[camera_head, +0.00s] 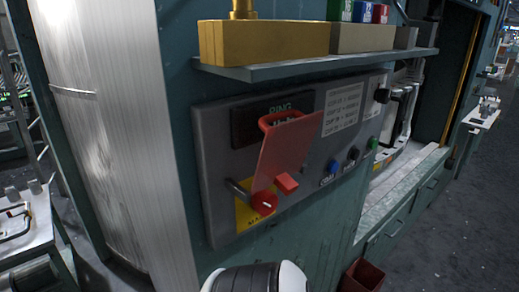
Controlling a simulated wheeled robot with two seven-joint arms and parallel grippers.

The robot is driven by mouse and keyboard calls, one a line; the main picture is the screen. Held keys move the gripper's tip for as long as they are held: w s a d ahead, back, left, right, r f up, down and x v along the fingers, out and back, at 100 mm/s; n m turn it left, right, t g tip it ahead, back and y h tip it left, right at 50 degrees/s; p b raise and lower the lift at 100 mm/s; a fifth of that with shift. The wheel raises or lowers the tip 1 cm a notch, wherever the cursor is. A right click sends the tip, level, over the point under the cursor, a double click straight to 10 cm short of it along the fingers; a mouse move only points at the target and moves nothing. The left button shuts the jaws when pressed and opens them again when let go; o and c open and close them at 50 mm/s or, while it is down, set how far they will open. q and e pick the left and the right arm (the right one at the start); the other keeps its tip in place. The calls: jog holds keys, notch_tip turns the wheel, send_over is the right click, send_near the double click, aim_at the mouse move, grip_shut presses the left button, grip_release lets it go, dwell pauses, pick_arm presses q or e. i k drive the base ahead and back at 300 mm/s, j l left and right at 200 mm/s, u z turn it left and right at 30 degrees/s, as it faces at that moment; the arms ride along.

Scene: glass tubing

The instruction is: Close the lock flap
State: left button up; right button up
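The red lock flap (288,146) is on the grey control panel (225,165) in the middle of the head view. It is a flat red plate, tilted, with a looped red edge at its top. It covers part of the panel and the dark display behind it. Below it are a red block (286,183) and a round red lock knob (263,203) on a yellow plate (246,216). A grey metal bar (238,190) reaches toward the knob from the left. The knob is uncovered. Neither of my grippers is in view; a rounded white and black part of mine shows at the bottom edge.
A shelf (330,61) with a yellow block (263,42) juts out above the panel. Blue, black and green buttons (333,166) sit to the flap's right. A dark red bin (362,275) stands below. The space before the panel looks clear; open floor (450,230) lies right.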

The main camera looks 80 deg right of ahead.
aim_at(287, 145)
jog(key=i+z, duration=0.1)
jog(key=z, duration=0.3)
jog(key=i+z, duration=0.1)
jog(key=z, duration=0.3)
jog(key=j+z, duration=0.1)
jog(key=z, duration=0.3)
jog(key=i+j+z, duration=0.15)
jog(key=z, duration=0.3)
jog(key=i+z, duration=0.1)
jog(key=z, duration=0.35)
jog(key=i+j+z, duration=0.1)
jog(key=z, duration=0.3)
jog(key=i+j+z, duration=0.1)
jog(key=z, duration=0.35)
jog(key=j+z, duration=0.2)
jog(key=z, duration=0.2)
jog(key=i+j+z, duration=0.1)
jog(key=z, duration=0.35)
jog(key=j+z, duration=0.25)
jog(key=z, duration=0.15)
jog(key=k+z, duration=0.1)
jog(key=z, duration=0.2)
